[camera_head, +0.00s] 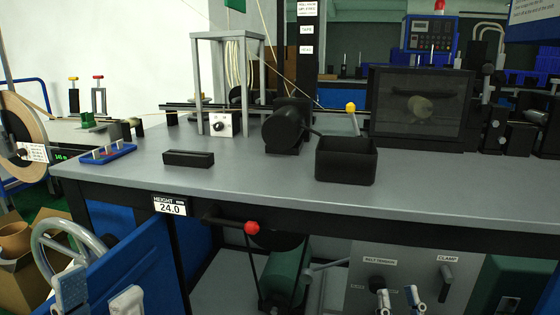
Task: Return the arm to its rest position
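My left gripper (98,293) is at the lower left edge of the head view, in front of a blue panel and just below a grey handwheel (66,236). Its two pale fingers are apart with nothing seen between them. My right gripper (398,298) is at the bottom, right of centre, in front of a grey control panel (350,285). Its fingertips are apart and I see nothing held. Both arms are mostly out of frame below. Contact with the things behind cannot be told.
A grey workbench (240,185) crosses the view, with a black open box (346,163) on it. A red-knobbed lever (252,228) sticks out below its front edge, between the grippers. A clamp handle (445,278) is right of my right gripper.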

